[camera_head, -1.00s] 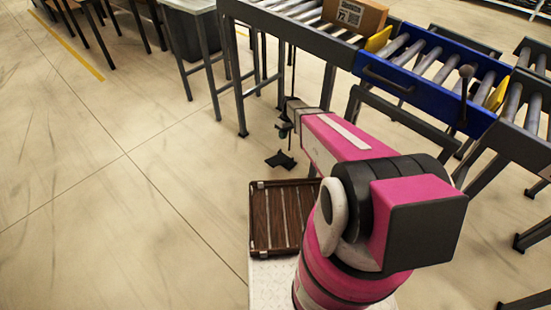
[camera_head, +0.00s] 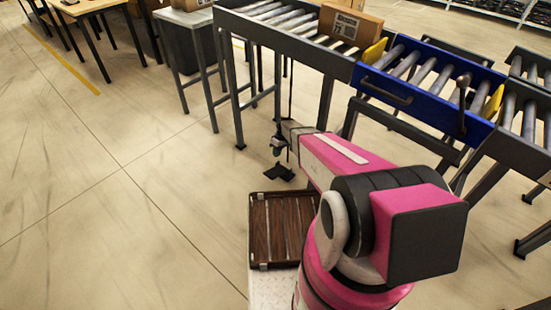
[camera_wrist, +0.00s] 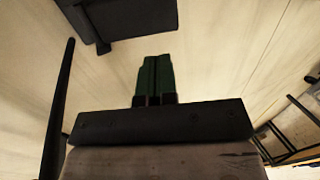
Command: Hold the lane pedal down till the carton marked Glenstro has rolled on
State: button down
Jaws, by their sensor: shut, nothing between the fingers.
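A brown carton (camera_head: 350,24) sits on the upper roller lane, just left of a yellow plate (camera_head: 374,51). Its side has dark print, too small to read surely. The dark pedal (camera_head: 279,173) lies on the floor below the lane. It appears as a dark plate at the top of the wrist view (camera_wrist: 130,18). My gripper (camera_head: 278,150) is low over the floor, slightly above the pedal and apart from it. Its green fingers (camera_wrist: 157,60) are shut together with nothing between them, pointing toward the pedal's side of the wrist view.
A blue roller section (camera_head: 425,88) with a handle and a knobbed lever (camera_head: 463,90) follows the yellow plate. A thin dark rod stands beside my gripper (camera_wrist: 59,105). A brown slatted tray (camera_head: 277,230) is by my base. Lane legs (camera_head: 233,105) stand behind; floor at left is clear.

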aim_at(271, 174)
jog(key=x, duration=1.2)
jog(key=shift+f, duration=0.1)
jog(key=shift+s+a+f, duration=0.25)
jog(key=shift+s+f, duration=0.05)
jog(key=f+t+h, duration=0.2)
jog(key=f, duration=0.1)
jog(key=s+a+f, duration=0.1)
jog(key=shift+f+t+h, duration=0.4)
jog(key=shift+f, duration=0.3)
jog(key=shift+a+f, duration=0.1)
jog(key=shift+f, duration=0.25)
jog(key=r, duration=1)
jog(key=s+r, duration=0.1)
jog(key=r, duration=0.4)
jog(key=shift+a+r, duration=0.1)
jog(key=shift+a, duration=0.25)
